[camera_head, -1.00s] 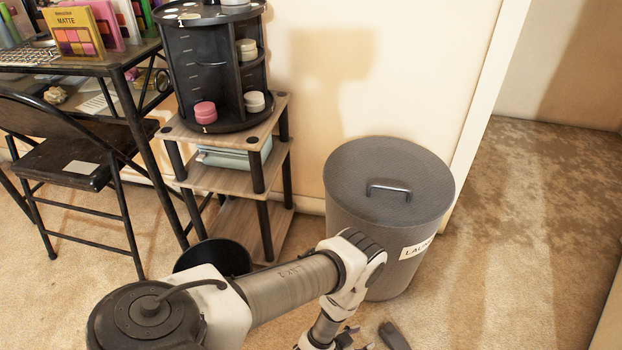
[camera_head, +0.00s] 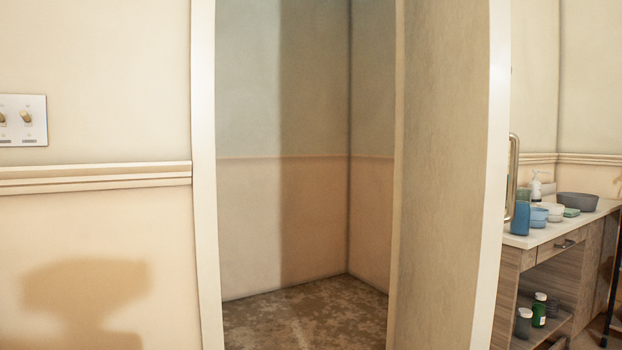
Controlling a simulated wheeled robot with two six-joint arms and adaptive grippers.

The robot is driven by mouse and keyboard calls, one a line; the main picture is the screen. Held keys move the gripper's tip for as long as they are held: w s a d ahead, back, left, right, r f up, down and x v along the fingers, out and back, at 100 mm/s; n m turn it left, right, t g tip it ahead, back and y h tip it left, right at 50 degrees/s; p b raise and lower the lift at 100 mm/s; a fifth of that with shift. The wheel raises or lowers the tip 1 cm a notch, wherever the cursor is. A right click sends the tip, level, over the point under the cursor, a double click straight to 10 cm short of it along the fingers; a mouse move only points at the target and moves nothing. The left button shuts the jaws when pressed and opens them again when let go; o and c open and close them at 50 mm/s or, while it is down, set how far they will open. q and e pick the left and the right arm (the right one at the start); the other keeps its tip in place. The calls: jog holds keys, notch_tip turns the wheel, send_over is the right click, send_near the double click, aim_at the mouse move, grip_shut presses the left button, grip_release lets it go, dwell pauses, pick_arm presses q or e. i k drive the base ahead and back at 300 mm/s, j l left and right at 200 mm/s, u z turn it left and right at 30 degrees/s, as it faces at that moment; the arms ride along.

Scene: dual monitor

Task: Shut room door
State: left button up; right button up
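An open doorway stands in the middle of the view, with a white frame post (camera_head: 206,180) on its left. On its right, a tall beige panel (camera_head: 440,190) with a white front edge (camera_head: 493,170) looks like the room door standing open towards me. A metal pull handle (camera_head: 513,178) shows just past that edge, on the panel's right side. The panel's right face is mostly hidden, and its hinges and top are not visible. Neither of my grippers is in view.
Through the doorway are bare walls and a mottled brown floor (camera_head: 300,312). A light switch plate (camera_head: 22,120) is on the left wall. A wooden counter (camera_head: 560,236) with bowls and bottles stands right of the panel.

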aim_at(457, 136)
jog(key=i+l, duration=0.2)
jog(key=l, duration=0.2)
jog(key=i+l, duration=0.2)
jog(key=l, duration=0.15)
jog(key=i+l, duration=0.2)
jog(key=l, duration=0.2)
jog(key=i+l+u, duration=0.1)
jog(key=l, duration=0.25)
jog(key=i+l, duration=0.25)
jog(key=l, duration=0.15)
